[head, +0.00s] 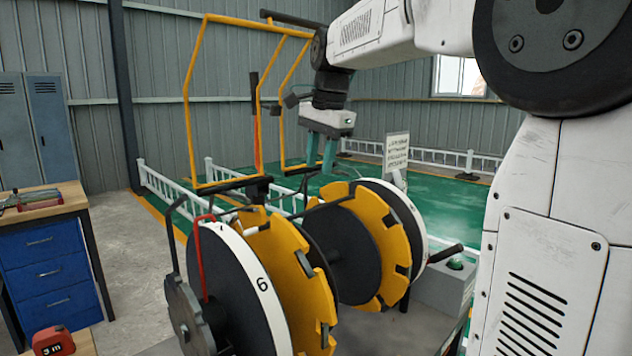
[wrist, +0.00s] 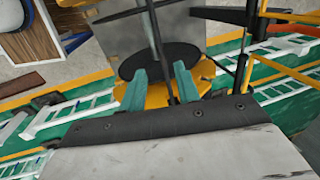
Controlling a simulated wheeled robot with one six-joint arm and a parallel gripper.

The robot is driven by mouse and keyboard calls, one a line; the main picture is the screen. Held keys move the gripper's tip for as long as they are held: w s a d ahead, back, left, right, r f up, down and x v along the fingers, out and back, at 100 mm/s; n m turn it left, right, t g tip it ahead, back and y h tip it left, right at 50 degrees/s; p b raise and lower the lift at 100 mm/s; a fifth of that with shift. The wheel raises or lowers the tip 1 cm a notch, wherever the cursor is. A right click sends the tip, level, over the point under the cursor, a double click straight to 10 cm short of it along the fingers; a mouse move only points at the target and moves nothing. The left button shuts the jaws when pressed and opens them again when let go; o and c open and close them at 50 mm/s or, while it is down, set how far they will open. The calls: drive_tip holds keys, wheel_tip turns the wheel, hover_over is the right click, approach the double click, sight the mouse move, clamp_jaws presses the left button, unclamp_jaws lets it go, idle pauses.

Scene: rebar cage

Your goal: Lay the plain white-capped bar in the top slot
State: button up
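My gripper (head: 319,168) hangs above the wheels in the head view, its two teal fingers pointing down and apart. In the wrist view the fingers (wrist: 158,92) are also parted. A thin grey rod shows between and beyond them, and I cannot tell that they touch it. The slotted yellow wheels, a near one (head: 273,262) and a far one (head: 378,240), stand facing each other with notches around their rims.
A tall yellow frame (head: 191,95) stands behind the wheels. A bench with blue drawers (head: 52,270) is at left, with a red tape measure (head: 53,341) in front. A sign (head: 397,150) and low white fences (head: 172,192) stand behind. Green floor beyond is clear.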

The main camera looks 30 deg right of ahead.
drive_tip(key=s+a+f+n, duration=0.3)
drive_tip(key=s+a+n, duration=0.1)
drive_tip(key=s, duration=0.4)
drive_tip(key=s+a+f+n, duration=0.4)
drive_tip(key=s+a, duration=0.1)
drive_tip(key=s, duration=0.2)
drive_tip(key=s+a+f+n, duration=0.3)
drive_tip(key=s+f+n, duration=0.4)
drive_tip(key=s+f, duration=0.5)
drive_tip(key=shift+s+n+g, duration=0.35)
drive_tip(key=shift+n+g, duration=0.05)
drive_tip(key=shift+f, duration=0.1)
